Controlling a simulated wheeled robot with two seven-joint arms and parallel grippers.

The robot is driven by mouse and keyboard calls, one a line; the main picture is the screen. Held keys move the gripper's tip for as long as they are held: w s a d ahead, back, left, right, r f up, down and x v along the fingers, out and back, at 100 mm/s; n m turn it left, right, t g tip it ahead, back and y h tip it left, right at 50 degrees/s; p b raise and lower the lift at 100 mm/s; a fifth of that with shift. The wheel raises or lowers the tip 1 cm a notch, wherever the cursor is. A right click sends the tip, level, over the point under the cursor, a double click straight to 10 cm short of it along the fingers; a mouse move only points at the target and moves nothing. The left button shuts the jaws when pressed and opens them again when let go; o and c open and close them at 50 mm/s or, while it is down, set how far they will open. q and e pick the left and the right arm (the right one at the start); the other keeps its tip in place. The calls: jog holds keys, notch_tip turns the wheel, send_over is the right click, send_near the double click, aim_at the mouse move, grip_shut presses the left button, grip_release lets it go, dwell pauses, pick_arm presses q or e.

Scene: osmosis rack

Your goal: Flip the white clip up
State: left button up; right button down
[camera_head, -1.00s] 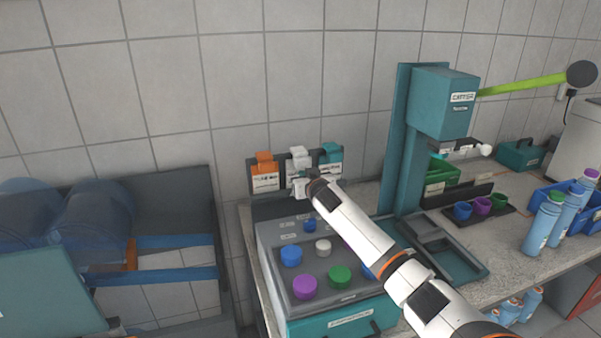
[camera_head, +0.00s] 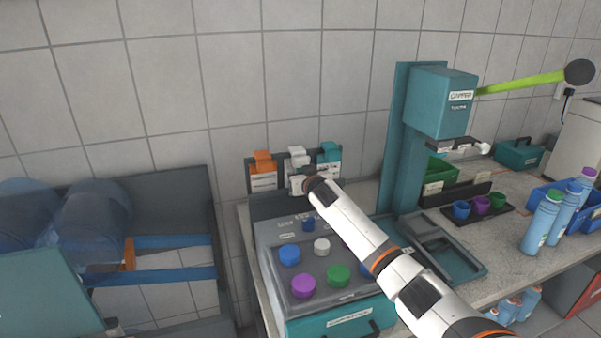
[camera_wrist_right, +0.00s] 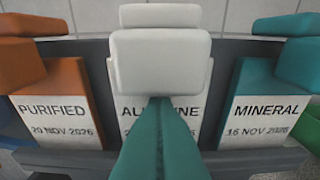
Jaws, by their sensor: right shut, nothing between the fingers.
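In the right wrist view the white clip (camera_wrist_right: 160,62) fills the centre, over a label partly hidden behind my fingers. My right gripper (camera_wrist_right: 158,102) is shut and empty. Its teal fingertips overlap the lower edge of the clip's front block; I cannot tell if they touch. In the head view my right gripper (camera_head: 302,184) is just below the clip, partly hidden by its wrist. My left gripper is out of view.
The orange clip's label reads PURIFIED (camera_wrist_right: 55,112) and the teal one's MINERAL (camera_wrist_right: 266,108). A teal capper stand (camera_head: 405,140) rises to the right of my arm. Bottles (camera_head: 543,222) stand farther right.

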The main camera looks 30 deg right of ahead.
aim_at(302, 161)
jog(key=shift+r, duration=0.1)
jog(key=shift+r+p, duration=1.7)
jog(key=shift+r, duration=0.25)
jog(key=shift+r+p, duration=1.8)
jog(key=shift+r, duration=0.2)
jog(key=shift+f, duration=0.1)
jog(key=shift+r+b+x, duration=0.15)
jog(key=shift+b+x, duration=0.3)
jog(key=shift+x, duration=0.3)
jog(key=shift+r+b+x, duration=0.15)
jog(key=shift+b+x, duration=0.3)
jog(key=shift+x, duration=0.3)
jog(key=r+p+v, duration=0.1)
jog(key=p+v, duration=0.7)
jog(key=shift+r, duration=0.4)
jog(key=shift+s, duration=0.1)
